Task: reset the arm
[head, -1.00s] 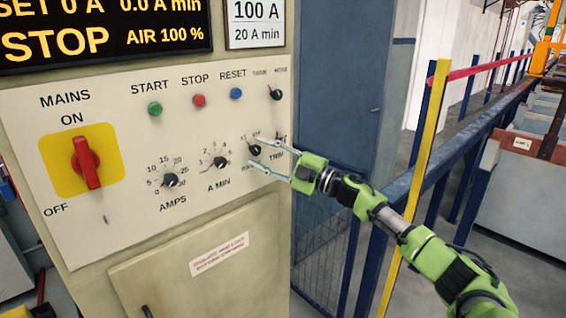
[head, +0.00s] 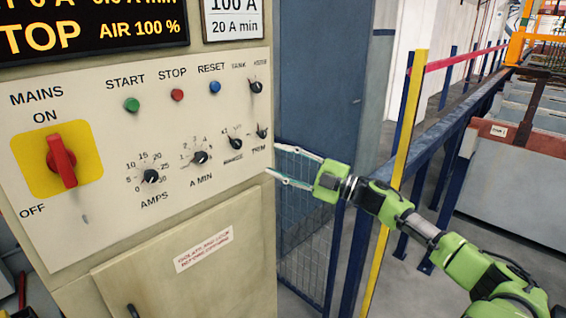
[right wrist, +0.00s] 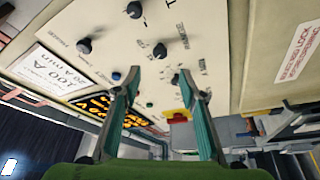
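My right arm comes in from the lower right of the head view. Its green gripper (head: 272,160) is open and empty, its fingers apart just off the right edge of the control panel (head: 110,215). In the right wrist view the two fingers (right wrist: 160,92) stand wide with nothing between them, and the panel's knobs and buttons show beyond. The nearest knobs in the head view are the range knob (head: 235,143) and the trim knob (head: 262,132). My left gripper is not in view.
The panel carries a red mains switch (head: 61,160), a green start button (head: 131,105), a red stop button (head: 177,95) and a blue reset button (head: 214,87). A yellow post (head: 408,130) and blue railing (head: 440,125) stand close behind my right arm.

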